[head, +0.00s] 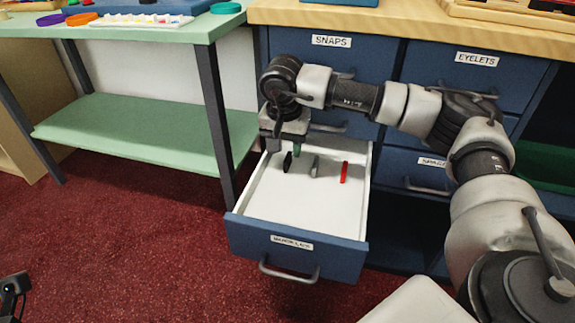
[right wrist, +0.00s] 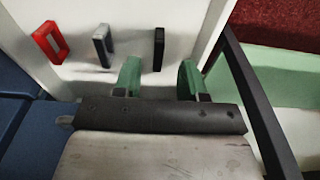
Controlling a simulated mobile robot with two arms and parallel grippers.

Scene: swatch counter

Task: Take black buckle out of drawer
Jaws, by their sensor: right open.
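The black buckle (head: 287,162) stands on edge on the white floor of the open drawer (head: 283,207), the leftmost of three buckles in the head view. My right gripper (head: 287,149) is over the back left of the drawer. In the right wrist view the right gripper's green fingers (right wrist: 160,80) are apart with nothing between them. The black buckle (right wrist: 158,50) shows just beyond the fingertips, roughly in line with the gap. A dark part at the lower left, seemingly my left gripper (head: 14,290), is cut off by the frame, and its jaws are unclear.
A grey buckle (head: 314,167) and a red buckle (head: 344,172) stand to the right of the black one. The drawer walls enclose them. A green table's dark leg (head: 217,125) rises close to the drawer's left side. The front of the drawer floor is clear.

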